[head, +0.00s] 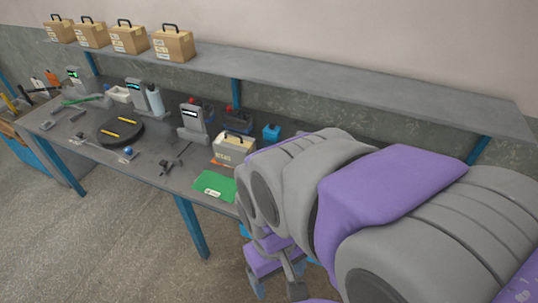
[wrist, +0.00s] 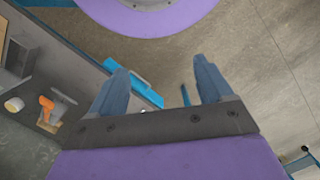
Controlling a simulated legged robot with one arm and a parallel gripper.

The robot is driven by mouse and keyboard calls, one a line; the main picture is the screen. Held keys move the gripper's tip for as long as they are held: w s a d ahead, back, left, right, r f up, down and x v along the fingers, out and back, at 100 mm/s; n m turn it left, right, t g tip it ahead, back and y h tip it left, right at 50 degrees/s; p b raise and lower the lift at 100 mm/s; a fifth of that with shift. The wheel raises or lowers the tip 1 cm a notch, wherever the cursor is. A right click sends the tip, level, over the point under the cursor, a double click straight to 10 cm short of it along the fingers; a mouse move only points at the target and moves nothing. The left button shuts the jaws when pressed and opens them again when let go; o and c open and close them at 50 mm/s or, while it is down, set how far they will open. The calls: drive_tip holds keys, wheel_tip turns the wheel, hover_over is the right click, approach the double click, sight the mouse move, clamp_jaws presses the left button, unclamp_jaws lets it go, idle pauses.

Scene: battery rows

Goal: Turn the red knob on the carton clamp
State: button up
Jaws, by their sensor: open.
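In the head view, a pale carton (head: 232,150) with a dark handle stands on the workbench (head: 165,178), just left of my arm. Behind it, a small dark device with a red top (head: 233,108) sits near the wall. I cannot tell whether that red part is the clamp's knob; no carton clamp shows clearly. My arm hides the right part of the bench. In the wrist view, my gripper (wrist: 163,88) is open and empty, its two blue-grey fingers wide apart, with floor and a blue bar beyond them.
Several brown cartons (head: 128,38) stand on the upper shelf (head: 330,82). A grey upright device (head: 192,125), a black round plate (head: 120,131) and a green mat (head: 214,186) are on the bench. Blue legs (head: 193,226) support it. Open floor (head: 110,250) lies in front.

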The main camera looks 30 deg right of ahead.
drive_tip(key=w+d+f+n+t+b, duration=0.15)
drive_tip(key=w+d+f, duration=0.3)
drive_tip(key=w, duration=0.95)
drive_tip(key=w+d+f+m+b, duration=0.1)
drive_tip(key=w+d+f+b, duration=0.3)
drive_tip(key=w, duration=1.1)
drive_tip(key=w+d+f+n, duration=0.1)
drive_tip(key=w+d+f, duration=0.7)
drive_tip(key=w, duration=0.1)
wheel_tip(320, 180, down, 17)
drive_tip(key=b, duration=0.3)
drive_tip(key=shift+w+a+r, duration=0.1)
drive_tip(key=shift+w+a, duration=0.05)
drive_tip(key=shift+c, duration=0.4)
drive_tip(key=c, duration=1)
drive_tip(key=shift+o, duration=0.2)
drive_tip(key=shift+r+m+p, duration=0.1)
drive_tip(key=shift+m+p, duration=0.25)
drive_tip(key=shift+p, duration=0.05)
